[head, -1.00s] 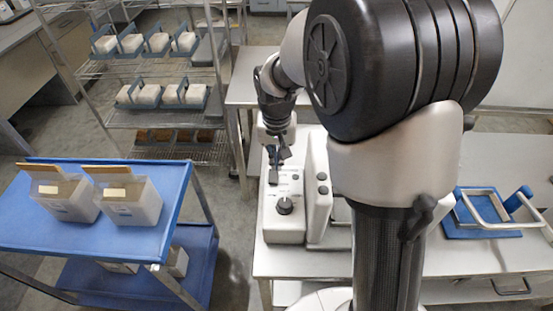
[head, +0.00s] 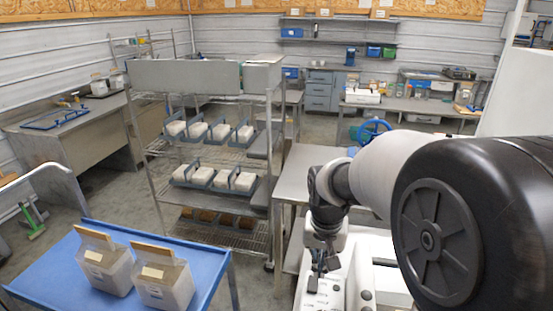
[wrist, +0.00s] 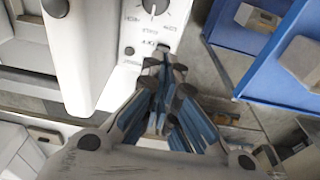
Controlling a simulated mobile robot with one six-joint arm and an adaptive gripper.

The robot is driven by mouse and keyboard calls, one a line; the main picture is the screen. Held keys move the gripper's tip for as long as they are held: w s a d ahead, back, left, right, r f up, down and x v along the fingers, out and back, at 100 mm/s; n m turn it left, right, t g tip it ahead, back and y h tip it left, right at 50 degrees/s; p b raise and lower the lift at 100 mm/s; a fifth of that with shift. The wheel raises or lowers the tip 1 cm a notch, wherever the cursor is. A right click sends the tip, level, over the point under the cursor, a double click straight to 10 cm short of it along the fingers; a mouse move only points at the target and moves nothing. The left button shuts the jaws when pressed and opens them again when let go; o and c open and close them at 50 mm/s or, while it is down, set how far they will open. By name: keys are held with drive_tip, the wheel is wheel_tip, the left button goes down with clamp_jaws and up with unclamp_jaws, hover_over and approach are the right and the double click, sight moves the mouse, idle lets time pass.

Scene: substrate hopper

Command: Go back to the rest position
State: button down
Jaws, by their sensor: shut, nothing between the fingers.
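My gripper (head: 317,281) is at the lower middle of the head view, above the white machine (head: 337,294) with a control panel. In the wrist view my gripper (wrist: 163,62) has its fingers together and nothing between them. The machine's panel (wrist: 143,30) with a dark knob (wrist: 155,5) lies just beyond the fingertips. I cannot tell whether the fingertips touch the panel.
A blue cart (head: 84,264) with two filled containers (head: 164,284) stands at the lower left. A wire shelf rack (head: 200,98) with several white blocks in blue trays stands behind it. A steel table (head: 303,172) is behind the machine. Grey floor shows between cart and rack.

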drive_tip(key=s+r+n+t, duration=0.1)
drive_tip(key=s+r, duration=0.3)
drive_tip(key=s, duration=0.7)
drive_tip(key=s+r+n+t+b, duration=0.1)
drive_tip(key=s+r, duration=0.3)
drive_tip(key=s, duration=0.7)
drive_tip(key=shift+s+a+r+n+t, duration=0.2)
drive_tip(key=shift+s+n+t, duration=0.15)
drive_tip(key=shift+n+t, duration=0.35)
